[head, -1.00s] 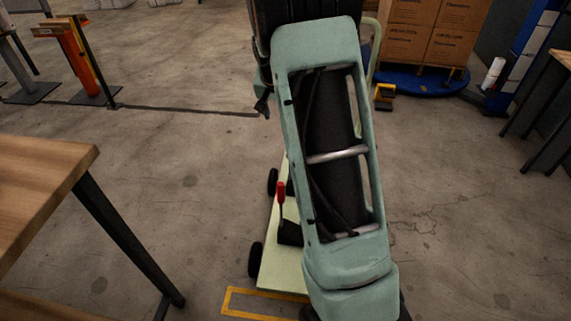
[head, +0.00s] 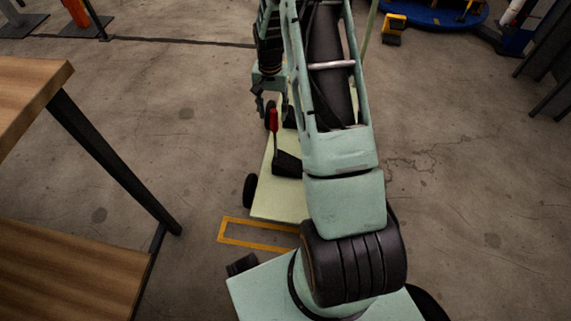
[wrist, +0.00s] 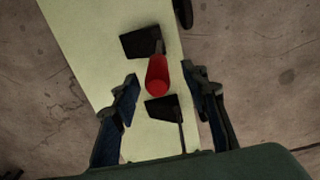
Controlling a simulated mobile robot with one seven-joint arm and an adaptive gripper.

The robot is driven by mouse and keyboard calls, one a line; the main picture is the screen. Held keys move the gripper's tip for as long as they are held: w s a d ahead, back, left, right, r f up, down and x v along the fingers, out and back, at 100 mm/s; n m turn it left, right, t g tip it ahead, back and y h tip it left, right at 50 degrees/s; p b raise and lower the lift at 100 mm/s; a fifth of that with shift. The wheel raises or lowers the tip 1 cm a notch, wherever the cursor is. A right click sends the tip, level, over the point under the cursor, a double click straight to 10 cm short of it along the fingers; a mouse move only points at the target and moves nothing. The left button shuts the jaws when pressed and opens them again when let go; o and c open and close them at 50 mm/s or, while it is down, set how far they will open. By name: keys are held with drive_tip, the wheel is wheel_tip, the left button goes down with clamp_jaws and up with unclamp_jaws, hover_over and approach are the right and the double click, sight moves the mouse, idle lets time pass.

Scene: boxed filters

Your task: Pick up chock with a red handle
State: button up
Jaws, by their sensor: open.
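The chock with a red handle is on a pale green cart deck. Its black wedge (head: 287,163) and upright red handle (head: 274,124) show in the head view. In the wrist view the red handle (wrist: 157,76) points up toward the camera, with a black wedge (wrist: 140,42) at its far end. My gripper (wrist: 160,73) is open and empty; its fingers appear on either side of the handle, apart from it. In the head view my gripper (head: 268,104) hangs over the cart, partly hidden by my arm.
A second black chock (wrist: 163,108) lies on the pale cart deck (wrist: 80,25), close to the red handle. A wooden table (head: 32,92) stands at the left. A yellow floor outline (head: 232,239) is near the cart. Open concrete floor lies to the right.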

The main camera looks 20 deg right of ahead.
sight(274, 120)
drive_tip(key=f, duration=0.2)
drive_tip(key=f+b, duration=0.1)
drive_tip(key=f, duration=0.1)
drive_tip(key=shift+d+f, duration=0.2)
drive_tip(key=shift+f, duration=0.1)
drive_tip(key=shift+r, duration=0.15)
clamp_jaws()
